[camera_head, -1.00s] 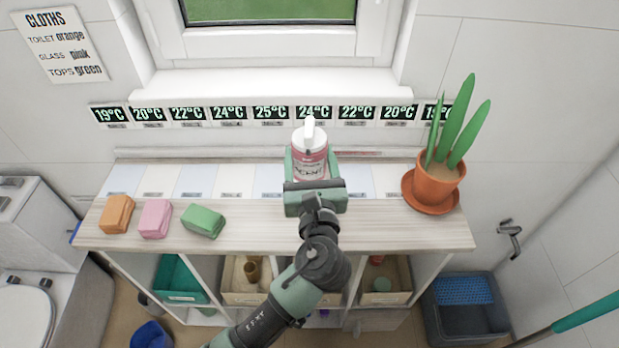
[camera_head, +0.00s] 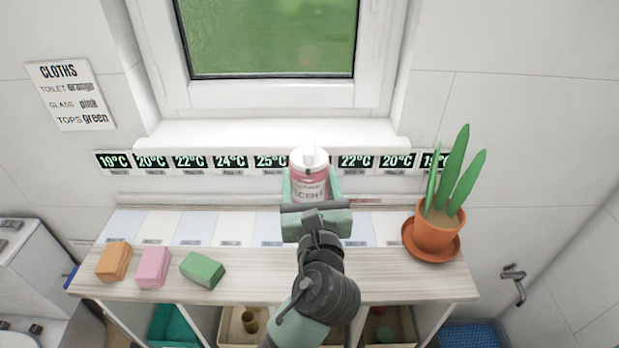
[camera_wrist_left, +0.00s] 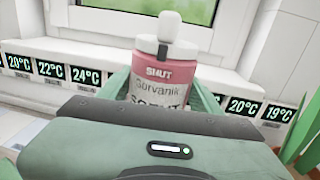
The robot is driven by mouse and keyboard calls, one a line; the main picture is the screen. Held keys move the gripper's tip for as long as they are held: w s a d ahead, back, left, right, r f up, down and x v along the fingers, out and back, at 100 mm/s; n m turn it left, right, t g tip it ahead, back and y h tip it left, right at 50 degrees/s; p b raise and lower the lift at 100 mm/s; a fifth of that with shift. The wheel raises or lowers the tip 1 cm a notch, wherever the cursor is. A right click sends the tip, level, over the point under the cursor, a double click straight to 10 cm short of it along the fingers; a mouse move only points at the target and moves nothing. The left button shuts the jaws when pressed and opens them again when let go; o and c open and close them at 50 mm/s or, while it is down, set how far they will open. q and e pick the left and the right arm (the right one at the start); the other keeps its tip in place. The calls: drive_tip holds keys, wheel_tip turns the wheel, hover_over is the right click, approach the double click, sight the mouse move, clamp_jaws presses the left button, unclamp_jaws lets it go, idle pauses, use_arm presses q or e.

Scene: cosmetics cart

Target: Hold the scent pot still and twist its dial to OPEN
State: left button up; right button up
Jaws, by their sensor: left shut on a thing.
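The scent pot (camera_head: 309,178) is a pink and white jar with a white dial (camera_head: 309,159) on top. It is upright at the back of the shelf top, below the window. My left gripper (camera_head: 312,192) is shut on the pot, with a green finger on each side of it. The left wrist view shows the pot (camera_wrist_left: 161,88) close up, with the word SHUT on its pink band and the white dial (camera_wrist_left: 166,40) above. My gripper hides the pot's lower part, so I cannot tell whether it touches the shelf. My right gripper is not in view.
Orange (camera_head: 114,262), pink (camera_head: 153,267) and green (camera_head: 203,270) cloths lie on the shelf top (camera_head: 380,288) at the left. A potted plant (camera_head: 437,232) stands at the right end. Temperature displays (camera_head: 187,162) line the wall behind. The front right of the shelf top is clear.

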use_arm(q)
drive_tip(key=shift+f+b, duration=4.7)
drive_tip(key=shift+f, duration=4.85)
drive_tip(key=shift+f, duration=0.2)
